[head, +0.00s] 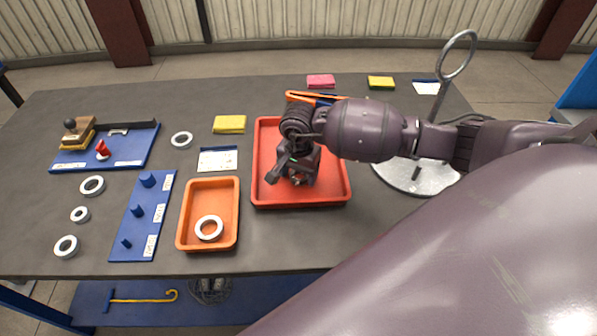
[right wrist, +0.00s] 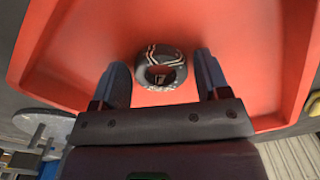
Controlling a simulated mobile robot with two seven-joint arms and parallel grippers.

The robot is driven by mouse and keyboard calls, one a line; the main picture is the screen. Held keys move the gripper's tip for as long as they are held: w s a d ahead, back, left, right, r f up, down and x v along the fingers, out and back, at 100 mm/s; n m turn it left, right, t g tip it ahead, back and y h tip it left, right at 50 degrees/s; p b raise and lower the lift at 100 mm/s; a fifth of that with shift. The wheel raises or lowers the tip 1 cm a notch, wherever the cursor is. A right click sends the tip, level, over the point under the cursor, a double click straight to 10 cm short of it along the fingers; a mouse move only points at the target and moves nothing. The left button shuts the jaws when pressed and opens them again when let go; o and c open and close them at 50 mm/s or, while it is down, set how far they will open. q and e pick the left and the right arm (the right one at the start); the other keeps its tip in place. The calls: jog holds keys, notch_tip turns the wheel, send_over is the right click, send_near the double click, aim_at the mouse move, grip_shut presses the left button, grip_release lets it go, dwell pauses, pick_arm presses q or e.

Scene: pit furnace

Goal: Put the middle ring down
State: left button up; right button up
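A shiny, dark-patterned ring (right wrist: 160,68) lies on the floor of the red tray (right wrist: 70,50) in the right wrist view. My right gripper (right wrist: 160,62) is over the tray, with one finger on each side of the ring. Gaps show between ring and fingers, so it looks open and not gripping. In the head view the right gripper (head: 292,177) is low inside the red tray (head: 335,190) and mostly hides the ring. I cannot tell if this is the middle ring. Other white rings are a ring (head: 200,232) in the orange tray (head: 180,238) and several on the table. My left gripper is out of view.
A blue board with three pegs (head: 132,228) stands left of the orange tray. Loose rings (head: 92,178) lie further left. A blue board with a stamp-like tool (head: 120,157) is at the back left. A metal stand with a hoop (head: 459,37) rises at the right, behind my arm.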

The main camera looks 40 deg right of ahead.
jog(key=shift+o, duration=0.5)
jog(key=shift+r, duration=0.1)
jog(key=shift+r, duration=0.15)
notch_tip(320, 180, up, 12)
dwell(0.4)
